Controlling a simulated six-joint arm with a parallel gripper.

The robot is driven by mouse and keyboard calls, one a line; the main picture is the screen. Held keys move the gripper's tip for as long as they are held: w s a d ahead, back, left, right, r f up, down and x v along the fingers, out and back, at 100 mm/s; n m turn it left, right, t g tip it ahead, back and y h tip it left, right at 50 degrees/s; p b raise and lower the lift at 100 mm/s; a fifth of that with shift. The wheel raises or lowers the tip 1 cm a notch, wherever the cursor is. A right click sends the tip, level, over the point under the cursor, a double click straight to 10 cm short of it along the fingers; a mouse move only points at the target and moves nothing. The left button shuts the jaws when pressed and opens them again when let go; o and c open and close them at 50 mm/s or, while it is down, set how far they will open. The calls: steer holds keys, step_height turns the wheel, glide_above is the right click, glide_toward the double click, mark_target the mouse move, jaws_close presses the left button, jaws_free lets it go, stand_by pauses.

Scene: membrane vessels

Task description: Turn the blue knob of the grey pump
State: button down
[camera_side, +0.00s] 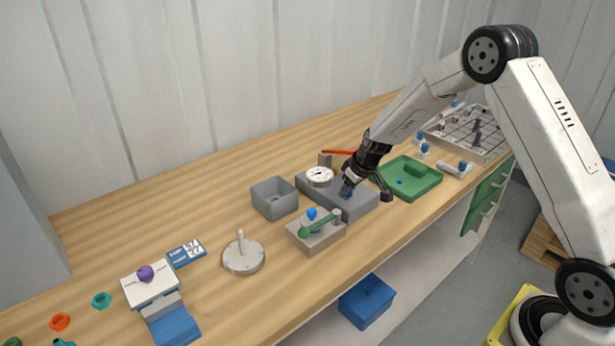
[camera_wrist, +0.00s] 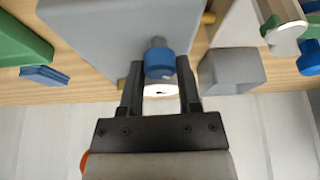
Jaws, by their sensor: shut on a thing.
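The grey pump (camera_side: 362,205) is a low grey block on the wooden bench, with a round white gauge (camera_side: 319,176) on its left part. In the wrist view the pump (camera_wrist: 95,35) fills the upper middle. Its blue knob (camera_wrist: 159,62) stands out from the pump on a short grey stem, between my fingertips.
A grey open box (camera_side: 274,198) stands left of the pump. A grey block with a green lever (camera_side: 317,224) and blue ball is close in front. A green tray (camera_side: 425,178) lies to the right. The rack (camera_side: 480,137) is farther right.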

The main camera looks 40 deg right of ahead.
steer(key=shift+d+n+g+y, duration=0.15)
steer(key=shift+n+y, duration=0.25)
steer(key=shift+n, duration=0.6)
steer(key=shift+a+n+g+y, duration=0.15)
steer(key=shift+n+y, duration=0.25)
steer(key=shift+n, duration=0.6)
steer(key=shift+d+n+g+y, duration=0.1)
steer(key=shift+n+g+y, duration=0.25)
steer(key=shift+n, duration=0.8)
steer(key=shift+d+n+g+y, duration=0.1)
steer(key=shift+n+g+y, duration=0.2)
steer(key=shift+n, duration=0.85)
steer(key=shift+c, duration=1.4)
jaws_free()
steer(key=shift+r, duration=0.1)
steer(key=v, duration=0.7)
steer(key=shift+d+r, duration=0.15)
steer(key=shift+r, duration=0.1)
steer(key=shift+s, duration=0.15)
